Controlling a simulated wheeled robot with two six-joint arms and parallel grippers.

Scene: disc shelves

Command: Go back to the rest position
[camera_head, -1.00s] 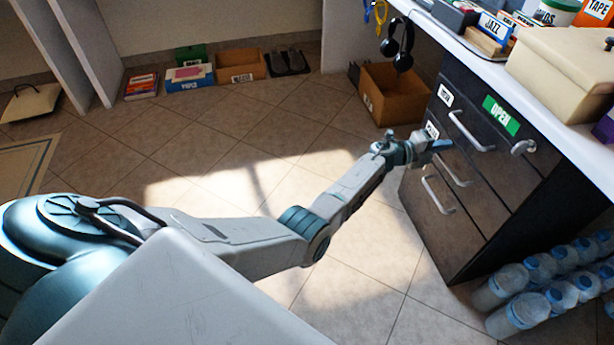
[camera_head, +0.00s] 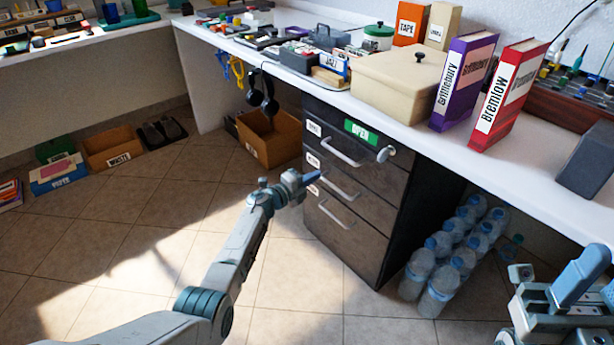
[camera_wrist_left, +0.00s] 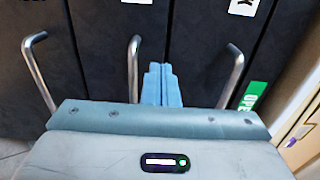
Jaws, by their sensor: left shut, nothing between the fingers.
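My left gripper (camera_head: 300,183) reaches in from the left in the head view, in front of the dark drawer cabinet (camera_head: 365,240). Its blue fingers are closed together and empty. In the left wrist view the shut fingers (camera_wrist_left: 161,84) point at the dark drawer fronts, near the middle metal handle (camera_wrist_left: 133,65). I cannot tell whether they touch the cabinet. The drawers look closed, and a green OPEN label (camera_head: 361,131) is on the top one. My right gripper (camera_head: 560,300) shows at the lower right edge, partly cut off; its jaw gap is unclear.
The white counter (camera_head: 400,125) carries a cream box (camera_head: 400,85), a purple book (camera_head: 462,82) and a red book (camera_head: 508,95). Several water bottles (camera_head: 440,290) stand right of the cabinet. A cardboard box (camera_head: 270,140) is on the floor behind it.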

